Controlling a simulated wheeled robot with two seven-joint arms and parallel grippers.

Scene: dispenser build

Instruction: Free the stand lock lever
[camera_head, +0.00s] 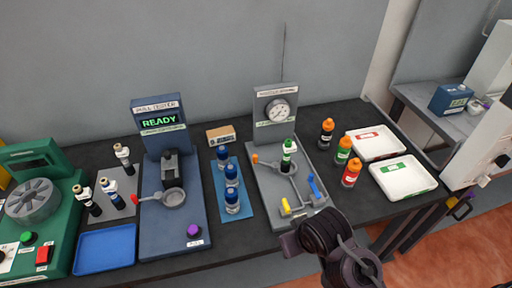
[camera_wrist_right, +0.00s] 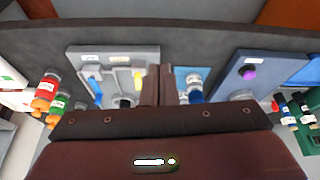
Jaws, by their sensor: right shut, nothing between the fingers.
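The grey gauge stand (camera_head: 262,195) stands right of the middle of the bench, with a round dial on its upright. A green-capped bottle (camera_head: 288,155) is upright at its holder. An orange-tipped lever (camera_head: 256,158) is at the left, a yellow handle (camera_head: 285,207) at the front, and a blue handle (camera_head: 314,187) at the right. I cannot tell which is the lock lever. My right gripper (camera_wrist_right: 155,85) is shut and empty, close to the yellow handle (camera_wrist_right: 138,76) in the right wrist view. The blue handle (camera_wrist_right: 94,88) shows further left there. My left gripper is not in view.
Left of the stand are blue-capped bottles (camera_head: 231,173) on a blue mat and a blue pull tester (camera_head: 160,221) reading READY. A strip of bare bench lies in front.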

